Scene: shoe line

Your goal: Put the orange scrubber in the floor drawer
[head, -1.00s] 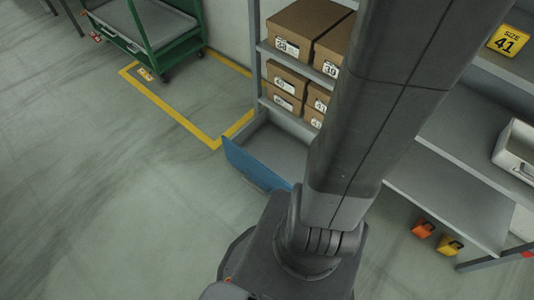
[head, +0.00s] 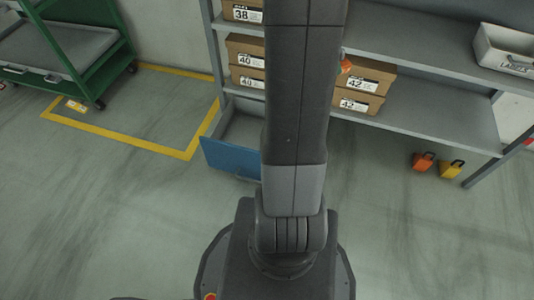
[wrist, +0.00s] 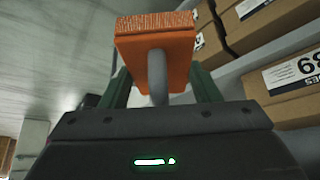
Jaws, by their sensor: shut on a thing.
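The orange scrubber (wrist: 157,45) is in my gripper (wrist: 160,88) in the wrist view. It is an orange block with bristles on its upper face in the picture and a grey handle between my green fingers. In the head view my arm hides the gripper; a small orange patch (head: 345,67) at the arm's right edge looks like part of the scrubber. The floor drawer (head: 231,158) has a blue front and stands pulled out at the bottom of the left shelf bay. Its visible inside is bare grey; my arm hides its right part.
Shoe boxes (head: 246,50) fill shelves above the drawer; more boxes (head: 362,88) lie right of my arm. A grey bin (head: 505,52) stands on the right shelf. Orange (head: 423,162) and yellow (head: 452,169) items sit on the floor. A green cart (head: 85,60) is at left. Floor before the drawer is clear.

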